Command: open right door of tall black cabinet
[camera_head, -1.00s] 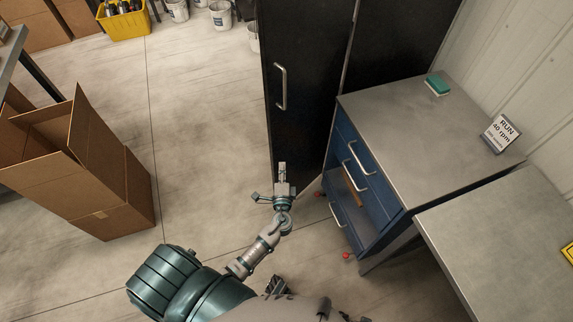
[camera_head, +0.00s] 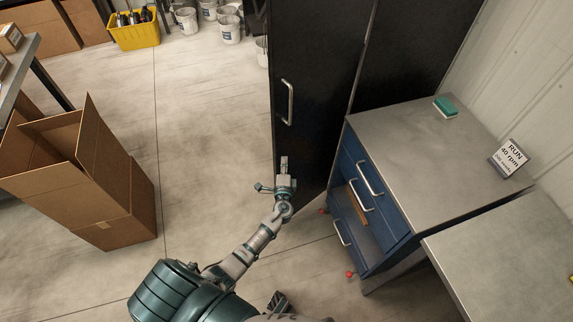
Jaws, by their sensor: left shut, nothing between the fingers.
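The tall black cabinet (camera_head: 325,60) stands at the top centre. A long vertical silver handle (camera_head: 288,102) is on its front panel, near the panel's left edge. A second dark panel (camera_head: 410,50) lies to the right past a seam; no handle shows on it. My left gripper (camera_head: 285,164) is shut and empty. In the picture it is below the handle, in front of the panel's lower part, and apart from the handle. Whether it touches the panel I cannot tell. The black panels look closed. My right gripper cannot be made out.
A blue drawer unit (camera_head: 385,215) with a grey top stands close at the cabinet's right, its silver handles sticking out. A grey table (camera_head: 500,255) is at the lower right. An open cardboard box (camera_head: 100,190) stands at the left. The floor between box and cabinet is clear.

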